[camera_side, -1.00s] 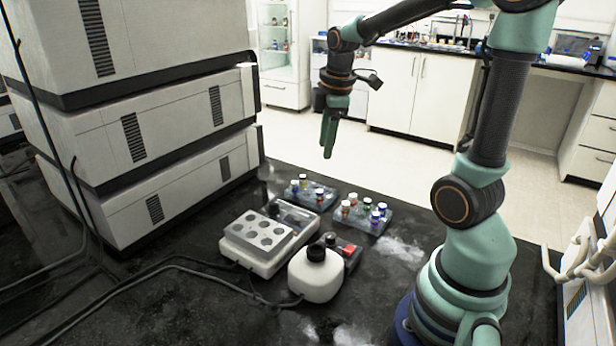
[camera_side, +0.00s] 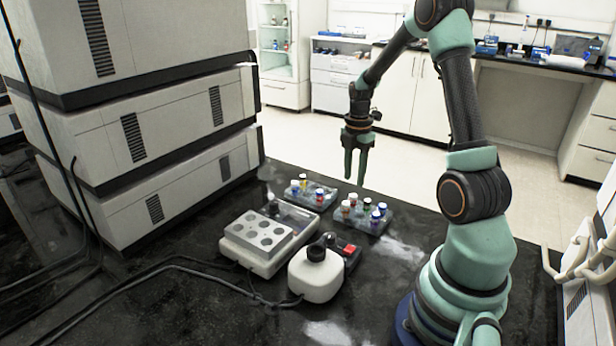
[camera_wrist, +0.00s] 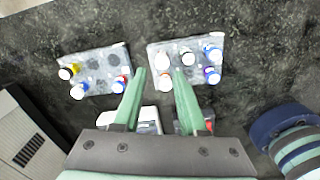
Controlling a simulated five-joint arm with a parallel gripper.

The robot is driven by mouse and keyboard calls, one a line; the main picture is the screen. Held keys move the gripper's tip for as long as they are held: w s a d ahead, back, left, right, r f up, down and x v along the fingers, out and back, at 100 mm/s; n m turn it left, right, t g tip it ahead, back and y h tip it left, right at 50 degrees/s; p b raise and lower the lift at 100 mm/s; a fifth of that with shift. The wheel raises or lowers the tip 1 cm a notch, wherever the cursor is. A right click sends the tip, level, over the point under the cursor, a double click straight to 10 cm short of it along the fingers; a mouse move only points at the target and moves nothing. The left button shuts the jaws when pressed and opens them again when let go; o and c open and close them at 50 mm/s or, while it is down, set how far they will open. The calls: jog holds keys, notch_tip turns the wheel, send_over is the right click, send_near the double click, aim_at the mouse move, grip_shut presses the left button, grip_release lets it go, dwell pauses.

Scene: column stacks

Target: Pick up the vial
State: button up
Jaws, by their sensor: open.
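Several small capped vials stand in two clear racks, and which one is the vial of the task cannot be told. The left rack (camera_wrist: 97,63) holds a yellow-marked vial (camera_wrist: 69,72), a blue-marked vial (camera_wrist: 79,91) and a red-and-blue one (camera_wrist: 119,85). The right rack (camera_wrist: 172,64) holds several vials, including a blue-marked one (camera_wrist: 212,75) and a dark one (camera_wrist: 188,58). My gripper (camera_side: 355,181) is open and empty, pointing down above the racks' far side. In the wrist view my gripper (camera_wrist: 159,72) has its left fingertip between the racks and its right one over the right rack.
A grey block with round wells (camera_side: 262,232) sits on a white device left of the racks. Stacked instruments (camera_side: 150,130) fill the left, and cables cross the dark bench.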

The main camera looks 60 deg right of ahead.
aim_at(353, 196)
jog(key=shift+s+a+f, duration=0.1)
jog(key=shift+f, duration=1.3)
jog(key=shift+s+a+f, duration=0.1)
jog(key=shift+f, duration=1.3)
grip_shut()
